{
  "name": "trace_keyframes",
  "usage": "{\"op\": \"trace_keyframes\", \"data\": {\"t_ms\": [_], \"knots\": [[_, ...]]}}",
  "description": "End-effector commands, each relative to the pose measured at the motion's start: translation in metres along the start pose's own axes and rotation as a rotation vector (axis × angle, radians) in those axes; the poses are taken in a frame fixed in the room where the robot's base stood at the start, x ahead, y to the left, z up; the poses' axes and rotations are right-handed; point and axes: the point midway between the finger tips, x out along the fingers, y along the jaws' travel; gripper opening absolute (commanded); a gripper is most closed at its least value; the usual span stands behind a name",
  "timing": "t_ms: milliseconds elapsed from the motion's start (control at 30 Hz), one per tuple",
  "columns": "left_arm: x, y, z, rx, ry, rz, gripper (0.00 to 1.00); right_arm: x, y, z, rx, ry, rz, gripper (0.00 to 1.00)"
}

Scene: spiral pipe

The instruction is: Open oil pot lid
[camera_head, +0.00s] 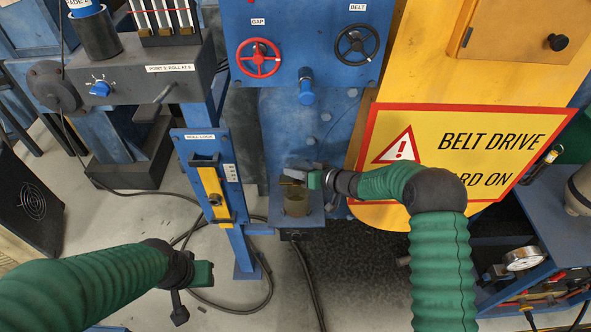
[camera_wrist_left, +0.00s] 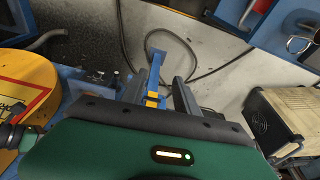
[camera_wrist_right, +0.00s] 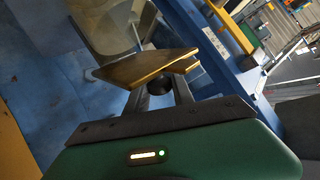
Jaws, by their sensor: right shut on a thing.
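The oil pot is a small clear cup (camera_head: 297,203) with brownish contents, on a blue ledge below the blue panel; part of it also shows in the right wrist view (camera_wrist_right: 110,27). Its lid is a flat brass-coloured plate (camera_wrist_right: 148,67), which looks tilted relative to the cup. Whether it touches the rim is unclear. My right gripper (camera_head: 306,178) reaches in from the right at the pot's top, shut on the lid's edge. My left gripper (camera_head: 180,306) hangs at the lower left, away from the pot; its fingers (camera_wrist_left: 160,88) are apart and empty.
A blue post with a yellow ROLL LOCK slide (camera_head: 211,192) stands left of the pot. A yellow BELT DRIVE sign (camera_head: 480,148) is at the right. Red (camera_head: 258,58) and black (camera_head: 356,45) handwheels sit above. Cables (camera_head: 240,310) lie on the floor.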

Motion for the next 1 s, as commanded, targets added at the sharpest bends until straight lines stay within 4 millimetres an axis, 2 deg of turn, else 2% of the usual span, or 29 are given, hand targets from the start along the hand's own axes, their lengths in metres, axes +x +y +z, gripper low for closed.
{"op": "trace_keyframes", "data": {"t_ms": [133, 267, 367, 400, 467, 600, 733, 833, 900, 1000], "knots": [[0.000, 0.000, 0.000, 0.000, 0.000, 0.000, 0.34, -0.001, 0.001, -0.003, 0.000, 0.006, 0.002, 0.00], [0.006, 0.007, -0.008, -0.049, 0.025, 0.009, 0.17, -0.001, 0.001, -0.003, 0.000, 0.006, 0.002, 0.00], [0.027, 0.030, -0.032, -0.195, 0.090, 0.052, 0.04, -0.001, 0.001, -0.003, -0.001, 0.007, 0.002, 0.00], [0.038, 0.045, -0.046, -0.288, 0.126, 0.087, 0.00, -0.001, 0.001, -0.003, -0.001, 0.007, 0.002, 0.00], [0.056, 0.073, -0.067, -0.456, 0.179, 0.164, 0.00, -0.001, 0.001, -0.004, -0.001, 0.007, 0.001, 0.00], [0.088, 0.148, -0.106, -0.939, 0.246, 0.426, 0.00, -0.001, 0.001, -0.004, -0.001, 0.007, 0.001, 0.00], [0.103, 0.206, -0.129, -1.452, 0.212, 0.713, 0.00, -0.001, 0.001, -0.004, -0.002, 0.008, 0.002, 0.00], [0.106, 0.235, -0.140, -1.869, 0.135, 0.938, 0.00, -0.001, 0.001, -0.004, -0.002, 0.008, 0.002, 0.00], [0.106, 0.244, -0.144, -2.143, 0.072, 1.082, 0.00, -0.002, 0.001, -0.004, -0.002, 0.008, 0.003, 0.00], [0.105, 0.245, -0.146, -2.456, -0.003, 1.251, 0.00, -0.002, 0.001, -0.004, -0.002, 0.008, 0.004, 0.00]]}}
